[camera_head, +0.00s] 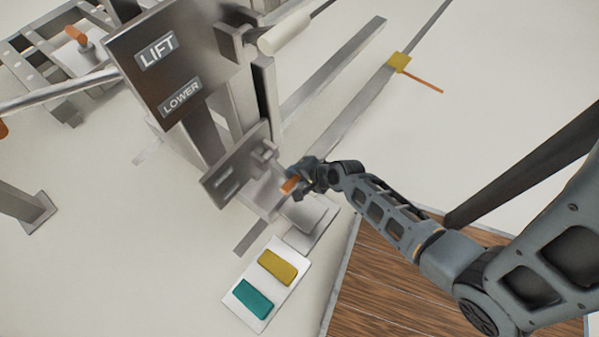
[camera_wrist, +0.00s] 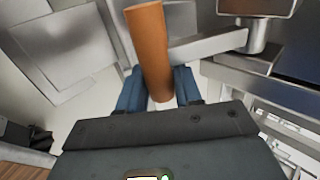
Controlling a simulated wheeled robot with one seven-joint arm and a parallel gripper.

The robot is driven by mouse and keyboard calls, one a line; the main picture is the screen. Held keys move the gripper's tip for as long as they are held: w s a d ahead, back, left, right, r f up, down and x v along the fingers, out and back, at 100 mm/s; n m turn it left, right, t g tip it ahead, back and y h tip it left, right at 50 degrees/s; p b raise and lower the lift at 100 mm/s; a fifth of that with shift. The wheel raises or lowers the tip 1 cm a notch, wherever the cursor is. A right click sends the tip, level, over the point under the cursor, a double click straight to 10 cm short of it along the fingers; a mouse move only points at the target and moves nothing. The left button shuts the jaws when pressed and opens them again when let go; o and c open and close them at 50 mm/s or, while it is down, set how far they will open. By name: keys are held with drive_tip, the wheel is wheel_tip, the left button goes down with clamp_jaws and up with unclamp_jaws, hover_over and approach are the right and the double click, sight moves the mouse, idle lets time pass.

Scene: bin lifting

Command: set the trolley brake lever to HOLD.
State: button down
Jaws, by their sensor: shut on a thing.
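A lever with an orange grip (camera_wrist: 150,45) stands between the blue fingers of my gripper (camera_wrist: 158,88) in the wrist view. A flat metal arm (camera_wrist: 205,46) joins the grip to a round pivot post at upper right. In the head view my gripper (camera_head: 303,181) is shut on the orange grip (camera_head: 290,184), beside a grey bracket at the foot of the lift column. A plate (camera_head: 228,180) with small labels stands just left; its words cannot be read, so I cannot tell which position the lever is in.
A large plate (camera_head: 172,55) reads LIFT and LOWER above the bracket. A white panel (camera_head: 262,312) with a yellow and a teal pad lies below. Another orange handle (camera_head: 76,36) is at upper left. A yellow block (camera_head: 399,62) sits on a floor rail. Wood flooring is at lower right.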

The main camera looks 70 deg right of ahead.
drive_tip(key=shift+f, duration=0.2)
idle(0.3)
drive_tip(key=c, duration=0.9)
unclamp_jaws()
drive_tip(key=p+v, duration=0.3)
drive_tip(key=v, duration=0.5)
